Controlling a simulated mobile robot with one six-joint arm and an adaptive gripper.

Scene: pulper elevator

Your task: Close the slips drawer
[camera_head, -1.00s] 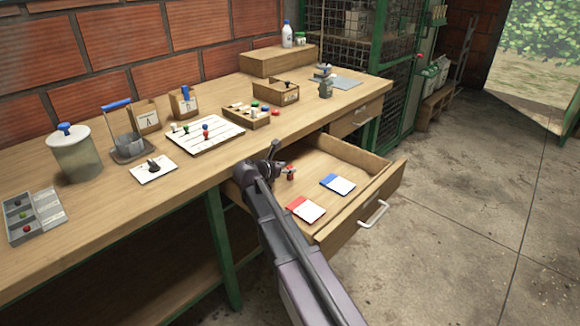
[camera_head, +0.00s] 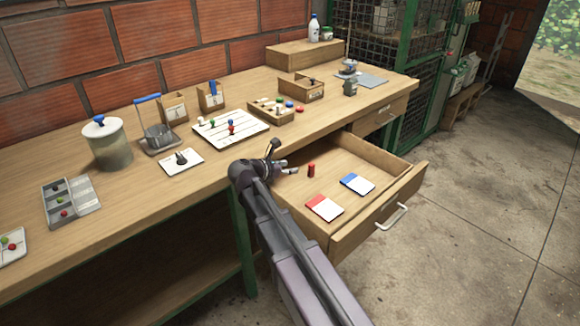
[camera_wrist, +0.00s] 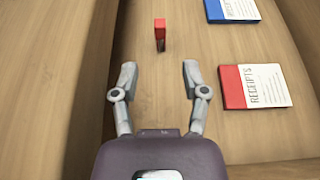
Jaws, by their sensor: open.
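The slips drawer (camera_head: 392,194) is pulled out from under the bench, with a pale bar handle (camera_head: 391,217) on its front. Inside lie a red-topped receipt pad (camera_head: 325,208), a blue-topped receipt pad (camera_head: 357,184) and a small upright red object (camera_head: 311,170). My gripper (camera_head: 292,168) is over the inner left part of the drawer, open and empty. In the wrist view my gripper (camera_wrist: 155,80) has its fingers apart. The red object (camera_wrist: 160,34) stands ahead of them without contact, and the red-topped pad (camera_wrist: 254,86) lies to the right.
A shut drawer (camera_head: 378,116) is farther right. The concrete floor (camera_head: 480,230) right of the open drawer is clear.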

